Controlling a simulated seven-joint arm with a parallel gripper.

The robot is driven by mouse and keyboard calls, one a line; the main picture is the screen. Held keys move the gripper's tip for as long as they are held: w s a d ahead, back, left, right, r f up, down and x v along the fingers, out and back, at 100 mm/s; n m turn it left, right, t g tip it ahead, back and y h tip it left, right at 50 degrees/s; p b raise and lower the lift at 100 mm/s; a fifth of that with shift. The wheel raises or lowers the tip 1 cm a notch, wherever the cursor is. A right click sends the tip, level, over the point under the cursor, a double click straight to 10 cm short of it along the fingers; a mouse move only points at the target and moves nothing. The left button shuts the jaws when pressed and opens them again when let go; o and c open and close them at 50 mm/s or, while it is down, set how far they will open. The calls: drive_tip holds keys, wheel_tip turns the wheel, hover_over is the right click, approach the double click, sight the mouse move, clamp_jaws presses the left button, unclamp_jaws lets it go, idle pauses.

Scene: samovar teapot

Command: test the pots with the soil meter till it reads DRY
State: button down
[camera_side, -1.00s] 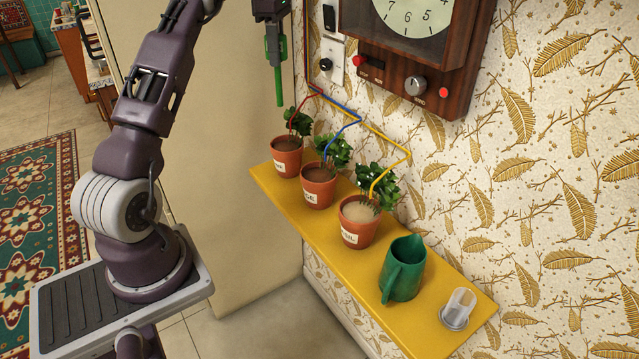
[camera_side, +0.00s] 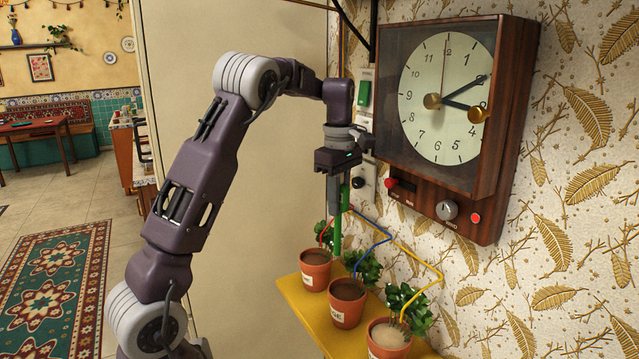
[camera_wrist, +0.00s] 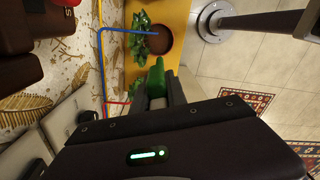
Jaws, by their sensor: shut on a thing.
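My gripper (camera_side: 338,203) is shut on a green soil meter (camera_side: 345,188), which hangs upright with its end pointing down. In the wrist view the meter (camera_wrist: 157,84) sits between the fingers. Its lower end shows close to the rim of the left pot (camera_side: 315,278), between it and the middle pot (camera_side: 346,311); I cannot tell whether it touches anything. The right pot (camera_side: 389,345) has paler soil than the other two. The pots are terracotta, with leafy plants and white labels I cannot fully read. No meter reading is legible.
The pots stand on a narrow yellow shelf (camera_side: 294,297) against the wall. Red, blue and yellow tubes (camera_side: 425,262) run to them. A wooden clock (camera_side: 440,120) and switch plates (camera_side: 364,182) are on the wall close to my gripper.

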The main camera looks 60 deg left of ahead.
drive_tip(key=d+f+m, duration=0.1)
drive_tip(key=d+f, duration=0.2)
drive_tip(key=f, duration=1.1)
drive_tip(key=shift+d+f, duration=0.2)
drive_tip(key=shift+f, duration=0.2)
idle(0.9)
drive_tip(key=c, duration=1.3)
unclamp_jaws()
drive_tip(key=shift+o, duration=0.2)
